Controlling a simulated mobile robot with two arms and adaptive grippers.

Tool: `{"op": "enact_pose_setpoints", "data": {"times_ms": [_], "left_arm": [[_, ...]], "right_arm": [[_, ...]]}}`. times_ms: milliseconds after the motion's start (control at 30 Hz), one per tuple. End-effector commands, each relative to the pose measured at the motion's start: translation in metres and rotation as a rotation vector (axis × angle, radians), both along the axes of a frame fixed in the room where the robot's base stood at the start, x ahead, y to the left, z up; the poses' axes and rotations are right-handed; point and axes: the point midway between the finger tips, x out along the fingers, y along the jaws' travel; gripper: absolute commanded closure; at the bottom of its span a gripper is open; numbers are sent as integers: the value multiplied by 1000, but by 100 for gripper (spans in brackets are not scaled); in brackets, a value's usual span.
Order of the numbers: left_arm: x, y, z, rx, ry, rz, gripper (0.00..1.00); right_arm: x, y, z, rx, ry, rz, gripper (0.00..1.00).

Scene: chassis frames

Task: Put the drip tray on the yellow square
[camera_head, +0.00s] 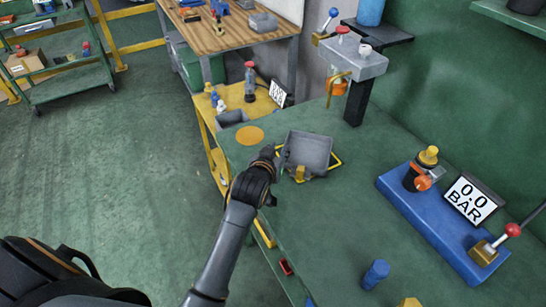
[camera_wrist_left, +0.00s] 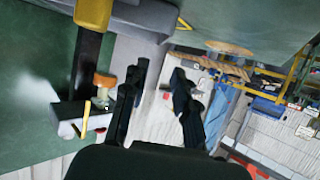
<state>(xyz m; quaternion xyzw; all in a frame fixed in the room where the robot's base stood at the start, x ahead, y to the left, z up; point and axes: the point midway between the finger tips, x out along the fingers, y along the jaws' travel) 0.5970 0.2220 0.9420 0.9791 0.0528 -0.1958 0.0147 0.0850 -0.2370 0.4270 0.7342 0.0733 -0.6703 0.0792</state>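The drip tray (camera_head: 307,148) is a shallow grey square tray with a small yellow block (camera_head: 302,173) on its near side. It rests on or just above the yellow square (camera_head: 336,160), an outline on the green bench. The outline shows past the tray's right and near sides, so the tray looks offset toward the upper left. Whether it lies fully flat is unclear. My left gripper (camera_head: 268,153) is just left of the tray. In the left wrist view its fingers (camera_wrist_left: 158,98) are apart with nothing between them; the tray (camera_wrist_left: 145,18) is beyond them. My right gripper is not seen.
A dark post with a grey valve box (camera_head: 352,58) stands behind the tray. A blue cylinder (camera_head: 375,274) stands near the front. An orange disc (camera_head: 250,135) lies left of the tray. The bench middle is clear.

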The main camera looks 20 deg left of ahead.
Motion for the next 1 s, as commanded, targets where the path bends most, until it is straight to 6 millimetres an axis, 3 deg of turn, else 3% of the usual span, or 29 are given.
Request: {"op": "enact_pose_setpoints", "data": {"times_ms": [100, 333, 1000], "left_arm": [[-22, -3, 8, -1, 0, 0, 72], [-45, -5, 19, 1, 0, 0, 72], [-48, -5, 21, 0, -1, 0, 72]], "right_arm": [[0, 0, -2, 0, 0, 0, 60], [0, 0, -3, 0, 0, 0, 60], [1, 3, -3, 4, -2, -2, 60]]}}
